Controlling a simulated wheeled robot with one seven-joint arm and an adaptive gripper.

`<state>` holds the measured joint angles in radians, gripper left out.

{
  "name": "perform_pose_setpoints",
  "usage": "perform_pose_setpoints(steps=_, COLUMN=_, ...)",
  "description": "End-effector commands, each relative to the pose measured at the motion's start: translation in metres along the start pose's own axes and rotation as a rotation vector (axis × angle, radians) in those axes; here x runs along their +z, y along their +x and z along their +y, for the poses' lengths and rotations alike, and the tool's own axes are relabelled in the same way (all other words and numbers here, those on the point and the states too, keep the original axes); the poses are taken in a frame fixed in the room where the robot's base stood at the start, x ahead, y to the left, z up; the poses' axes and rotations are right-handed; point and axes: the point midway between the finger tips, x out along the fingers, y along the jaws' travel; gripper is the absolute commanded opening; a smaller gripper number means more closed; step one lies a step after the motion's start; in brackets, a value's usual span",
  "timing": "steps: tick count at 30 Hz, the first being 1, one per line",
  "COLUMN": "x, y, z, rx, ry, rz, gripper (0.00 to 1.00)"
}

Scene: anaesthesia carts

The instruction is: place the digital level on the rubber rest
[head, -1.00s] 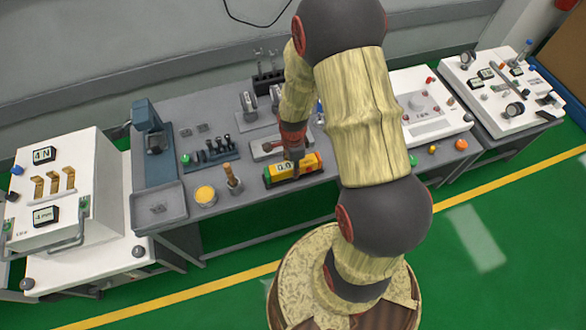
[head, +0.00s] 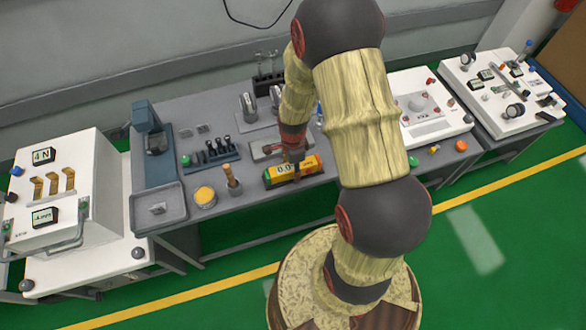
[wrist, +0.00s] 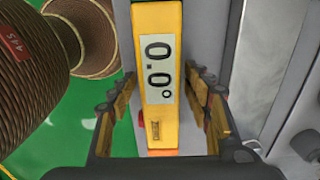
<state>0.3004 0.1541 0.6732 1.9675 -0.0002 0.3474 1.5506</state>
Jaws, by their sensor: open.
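The digital level (head: 281,175) is a yellow-orange bar with a pale display, lying near the front edge of the grey bench. In the wrist view the level (wrist: 158,22) runs lengthwise between my fingers, its display reading 0.0. My gripper (head: 294,157) is over the level, pointing down. In the wrist view my gripper (wrist: 161,108) is open, with a finger on each side of the level and visible gaps between. I cannot make out which thing is the rubber rest; my arm hides part of the bench.
A wooden-handled tool in a cup (head: 233,183) and a yellow round pot (head: 205,196) stand left of the level. A grey tray (head: 145,218) is further left. A metal fixture (head: 262,149) sits behind the level. White carts (head: 75,205) flank the bench.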

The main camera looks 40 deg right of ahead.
Motion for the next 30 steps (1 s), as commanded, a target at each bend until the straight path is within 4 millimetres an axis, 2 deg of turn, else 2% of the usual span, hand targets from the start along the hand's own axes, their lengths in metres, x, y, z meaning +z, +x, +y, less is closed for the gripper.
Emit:
perform_pose_setpoints(steps=5, x=0.000, y=-0.011, z=-0.001, rx=-0.002, ry=0.000, rz=0.000, gripper=0.49)
perform_pose_setpoints(steps=18, x=0.000, y=-0.095, z=-0.001, rx=-0.004, ry=0.000, rz=0.000, gripper=0.49)
perform_pose_setpoints(steps=27, x=0.001, y=-0.126, z=-0.001, rx=-0.005, ry=-0.011, rz=0.000, gripper=0.49)
perform_pose_setpoints(steps=30, x=0.007, y=-0.147, z=-0.002, rx=-0.031, ry=-0.092, rz=0.002, gripper=0.49)
